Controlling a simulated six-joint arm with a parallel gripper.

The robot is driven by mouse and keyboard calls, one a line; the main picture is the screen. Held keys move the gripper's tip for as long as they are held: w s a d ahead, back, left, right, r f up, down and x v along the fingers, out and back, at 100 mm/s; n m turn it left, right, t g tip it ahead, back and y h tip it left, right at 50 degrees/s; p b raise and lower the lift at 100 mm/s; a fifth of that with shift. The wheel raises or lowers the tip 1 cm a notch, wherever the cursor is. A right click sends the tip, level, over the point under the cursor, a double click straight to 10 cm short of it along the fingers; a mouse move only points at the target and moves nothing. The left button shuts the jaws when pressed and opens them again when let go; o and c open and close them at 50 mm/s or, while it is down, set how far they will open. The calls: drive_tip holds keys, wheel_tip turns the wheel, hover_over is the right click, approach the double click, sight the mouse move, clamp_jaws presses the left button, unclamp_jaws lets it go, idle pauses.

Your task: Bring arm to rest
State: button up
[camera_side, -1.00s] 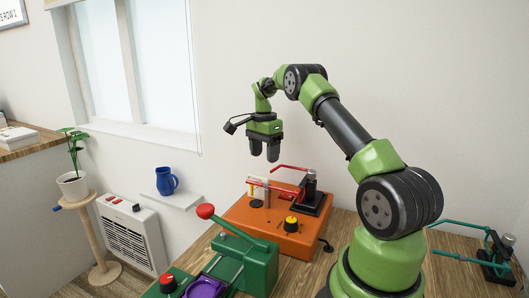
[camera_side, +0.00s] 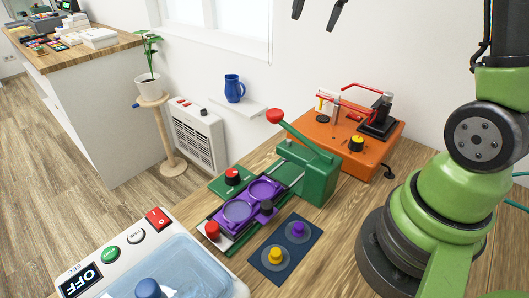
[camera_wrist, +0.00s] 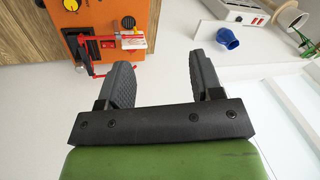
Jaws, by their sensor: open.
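My gripper (camera_side: 315,20) shows only by its two dark fingers at the top edge of the side view. The fingers point down, spread apart, with nothing between them, high above the wooden bench. In the wrist view the gripper (camera_wrist: 160,75) is open and empty, with white wall between the fingers. My green and black arm stands at the right of the side view. Its upper links and wrist are cut off by the frame.
An orange box (camera_side: 378,147) with a red-framed fixture stands below my gripper. A green lever press (camera_side: 310,177) holds purple rings (camera_side: 240,210). A navy mat (camera_side: 272,268) with two knobs and a white machine (camera_side: 180,250) lie nearer. A blue jug (camera_side: 234,88) stands on a wall shelf.

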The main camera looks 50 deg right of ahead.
drive_tip(key=s+a+n+t+y, duration=0.2)
drive_tip(key=s+a+n+t, duration=0.2)
drive_tip(key=s+a+n, duration=0.6)
drive_tip(key=s+a, duration=0.5)
drive_tip(key=s, duration=0.1)
drive_tip(key=shift+s+r, duration=0.25)
drive_tip(key=shift+r, duration=0.05)
drive_tip(key=shift+d, duration=0.1)
idle(0.6)
